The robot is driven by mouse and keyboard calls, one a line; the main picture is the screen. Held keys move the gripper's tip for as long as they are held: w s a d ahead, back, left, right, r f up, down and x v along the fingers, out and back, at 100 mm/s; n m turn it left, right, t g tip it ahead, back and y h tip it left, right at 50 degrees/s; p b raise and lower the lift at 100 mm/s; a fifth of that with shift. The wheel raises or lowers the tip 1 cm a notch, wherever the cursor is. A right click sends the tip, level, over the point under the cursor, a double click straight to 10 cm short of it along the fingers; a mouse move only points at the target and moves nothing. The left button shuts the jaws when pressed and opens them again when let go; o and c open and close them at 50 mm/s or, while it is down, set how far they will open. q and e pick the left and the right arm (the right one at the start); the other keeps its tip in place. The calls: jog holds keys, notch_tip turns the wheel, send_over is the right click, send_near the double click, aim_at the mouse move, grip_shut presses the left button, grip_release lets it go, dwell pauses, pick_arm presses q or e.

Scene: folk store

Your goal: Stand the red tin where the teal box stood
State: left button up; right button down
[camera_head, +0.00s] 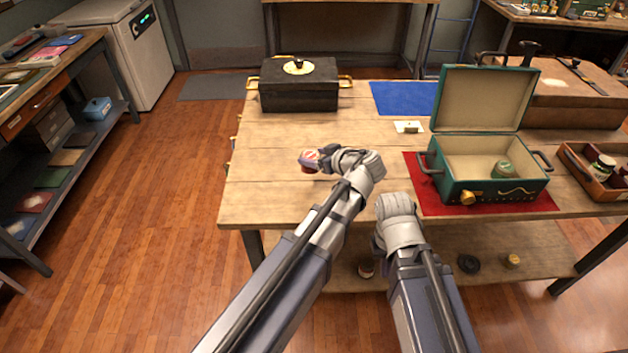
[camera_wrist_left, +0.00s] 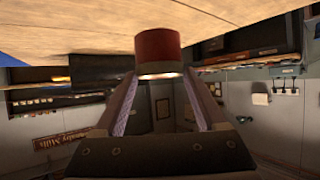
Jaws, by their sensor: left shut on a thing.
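The red tin (camera_head: 309,167) is at the end of my left gripper (camera_head: 322,160), over the left front part of the wooden table (camera_head: 270,200). In the left wrist view the red tin (camera_wrist_left: 158,48) sits between the two fingertips, which are shut on it. I cannot tell whether it touches the table. The teal box (camera_head: 500,187) stands with its lid open on a red mat (camera_head: 415,182), at the right. A green tin (camera_head: 503,169) is inside it. My right arm is folded in front of the table edge; its fingers are not clearly visible.
A black box (camera_head: 298,95) with gold handles stands at the back left. A bare blue mat (camera_head: 403,98) lies at the back middle. A wooden tray (camera_head: 595,180) holds jars at the right.

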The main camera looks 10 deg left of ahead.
aim_at(315, 172)
pick_arm(q)
jog(key=shift+f+b, duration=2.55)
jog(key=shift+f, duration=0.6)
jog(key=shift+r, duration=0.1)
jog(key=o, duration=1)
jog(key=shift+f, duration=0.2)
jog(key=o, duration=0.4)
jog(key=shift+r, duration=0.2)
